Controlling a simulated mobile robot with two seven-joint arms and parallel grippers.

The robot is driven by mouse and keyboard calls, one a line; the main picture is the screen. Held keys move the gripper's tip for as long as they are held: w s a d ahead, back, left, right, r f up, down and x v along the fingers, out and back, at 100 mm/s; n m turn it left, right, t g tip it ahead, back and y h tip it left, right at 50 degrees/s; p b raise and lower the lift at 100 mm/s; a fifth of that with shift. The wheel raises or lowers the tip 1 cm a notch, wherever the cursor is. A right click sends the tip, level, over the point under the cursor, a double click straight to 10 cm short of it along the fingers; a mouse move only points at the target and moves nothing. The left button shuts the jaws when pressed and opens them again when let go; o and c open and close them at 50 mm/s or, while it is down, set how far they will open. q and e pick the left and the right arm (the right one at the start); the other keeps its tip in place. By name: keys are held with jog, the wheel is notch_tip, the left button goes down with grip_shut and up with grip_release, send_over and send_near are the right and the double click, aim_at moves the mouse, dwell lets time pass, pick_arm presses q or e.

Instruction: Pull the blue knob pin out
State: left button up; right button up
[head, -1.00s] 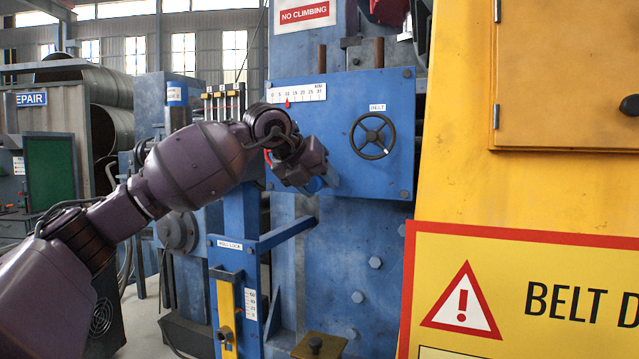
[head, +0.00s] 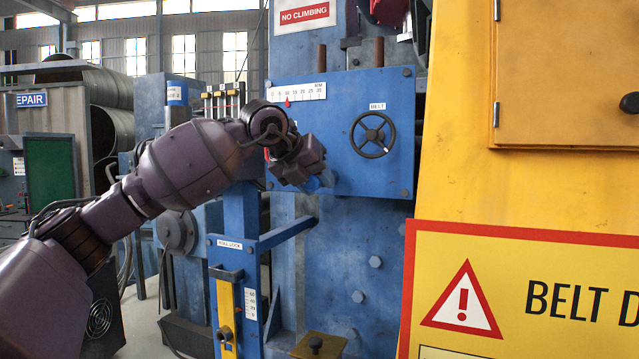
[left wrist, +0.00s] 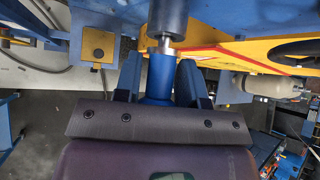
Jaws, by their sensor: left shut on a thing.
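The blue knob (left wrist: 158,78) is between the two fingers of my left gripper (left wrist: 159,76) in the left wrist view. The fingers are shut on it from both sides. A short bright metal pin shaft (left wrist: 165,44) shows between the knob and a dark cylindrical housing (left wrist: 167,16). Whether the shaft's end is still inside the housing is hard to tell. In the head view my left gripper (head: 314,184) is at the lower edge of the blue panel, below the scale, and my wrist hides most of the knob. My right gripper is not in view.
The blue panel (head: 345,125) carries a black handwheel (head: 373,135) right of my gripper. A blue bar (head: 287,233) juts out below my wrist. A yellow cabinet (head: 560,190) stands close on the right. Open space shows left of the machine.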

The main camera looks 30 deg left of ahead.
pick_arm(q)
jog(key=shift+s+d+b, duration=0.25)
jog(key=shift+s+b, duration=0.45)
jog(key=shift+s, duration=0.7)
jog(key=shift+s+d+b, duration=0.2)
jog(key=shift+s+b, duration=0.45)
jog(key=shift+s, duration=0.75)
